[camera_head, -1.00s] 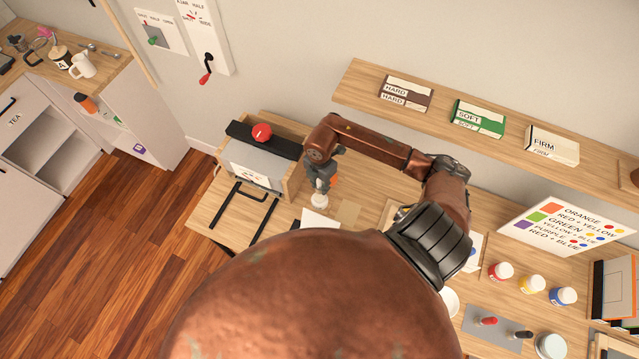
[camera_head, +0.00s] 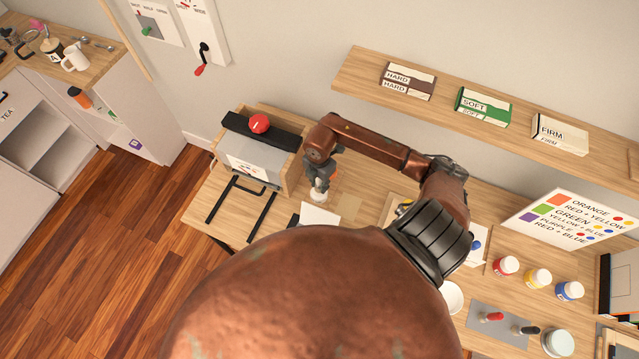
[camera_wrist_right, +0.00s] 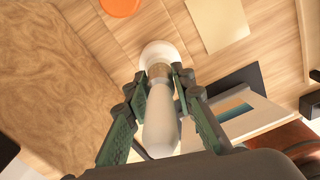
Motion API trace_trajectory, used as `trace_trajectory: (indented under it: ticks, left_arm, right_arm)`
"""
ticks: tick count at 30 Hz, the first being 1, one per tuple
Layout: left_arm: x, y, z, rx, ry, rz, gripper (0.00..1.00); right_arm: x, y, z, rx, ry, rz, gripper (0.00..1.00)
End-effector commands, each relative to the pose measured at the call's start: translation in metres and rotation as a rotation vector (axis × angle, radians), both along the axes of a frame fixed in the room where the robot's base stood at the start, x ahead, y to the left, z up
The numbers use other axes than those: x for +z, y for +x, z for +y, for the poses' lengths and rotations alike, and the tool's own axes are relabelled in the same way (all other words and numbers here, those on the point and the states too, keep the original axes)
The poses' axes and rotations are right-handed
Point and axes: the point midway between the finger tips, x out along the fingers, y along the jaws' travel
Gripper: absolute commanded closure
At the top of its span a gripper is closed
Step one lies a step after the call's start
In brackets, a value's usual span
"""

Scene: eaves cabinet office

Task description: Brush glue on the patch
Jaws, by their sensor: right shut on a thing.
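My right gripper (camera_head: 318,184) is shut on the pale handle of a brush (camera_wrist_right: 161,120), which points down at the desk. Below the handle, a tan collar meets a round white thing (camera_wrist_right: 160,52); I cannot tell whether this is the bristles or a glue pot. A tan square (camera_wrist_right: 215,20), which looks like the patch, lies flat close by; it also shows in the head view (camera_head: 349,204). A white sheet or book (camera_head: 320,208) lies beside the gripper. My left gripper is not in view.
A grey press-like box with a red knob (camera_head: 259,124) stands left of the gripper. An orange disc (camera_wrist_right: 120,5) lies near the brush. Paint jars (camera_head: 538,279) and a colour chart (camera_head: 568,222) are at right. A shelf (camera_head: 362,72) with boxes overhangs the desk.

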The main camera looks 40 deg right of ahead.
Motion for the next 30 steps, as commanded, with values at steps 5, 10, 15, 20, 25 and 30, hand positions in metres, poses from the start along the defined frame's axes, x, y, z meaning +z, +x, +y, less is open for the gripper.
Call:
trace_trajectory:
  ticks: [5, 10, 15, 20, 25, 30]
  left_arm:
    - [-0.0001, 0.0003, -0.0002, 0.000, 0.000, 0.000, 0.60]
    - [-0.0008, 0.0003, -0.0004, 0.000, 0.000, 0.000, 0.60]
    - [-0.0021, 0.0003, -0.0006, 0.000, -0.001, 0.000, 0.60]
    - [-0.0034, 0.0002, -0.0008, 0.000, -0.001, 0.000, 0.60]
    - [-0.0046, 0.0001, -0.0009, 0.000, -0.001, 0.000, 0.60]
    - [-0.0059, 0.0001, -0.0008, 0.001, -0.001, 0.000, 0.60]
  right_arm:
    - [0.0001, 0.0001, -0.0001, 0.000, 0.000, 0.000, 1.00]
    - [-0.0008, 0.0001, -0.0001, 0.000, 0.000, 0.000, 1.00]
    - [-0.0029, 0.0000, -0.0002, 0.000, 0.000, 0.000, 1.00]
    - [-0.0047, 0.0000, -0.0002, 0.000, 0.000, 0.000, 1.00]
    - [-0.0067, 0.0000, -0.0002, 0.000, 0.000, 0.000, 1.00]
    - [-0.0087, -0.0001, -0.0002, 0.000, 0.000, 0.000, 1.00]
